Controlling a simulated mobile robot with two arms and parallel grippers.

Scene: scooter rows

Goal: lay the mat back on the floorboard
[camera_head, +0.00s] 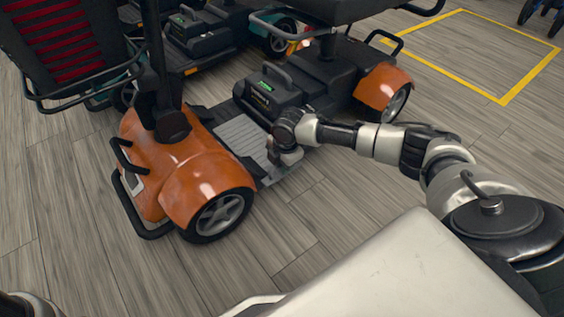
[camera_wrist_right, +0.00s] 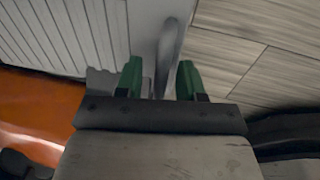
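The mat (camera_head: 243,134) is a light grey ribbed panel at the floorboard of the orange scooter (camera_head: 175,170). In the head view it looks roughly flat, but I cannot tell whether it is fully seated. My right gripper (camera_head: 273,158) is at the mat's near right side, low over the floorboard edge. In the right wrist view the ribbed mat (camera_wrist_right: 62,30) fills the upper left. There the green fingertips of my right gripper (camera_wrist_right: 158,80) stand apart, with a narrow grey upright piece (camera_wrist_right: 169,50) between them. Neither finger clearly touches it. My left gripper is out of view.
The steering column rises on the mat's left. More scooters stand behind. The wood floor (camera_head: 290,235) in front is clear. A yellow floor outline (camera_head: 503,100) is at the right.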

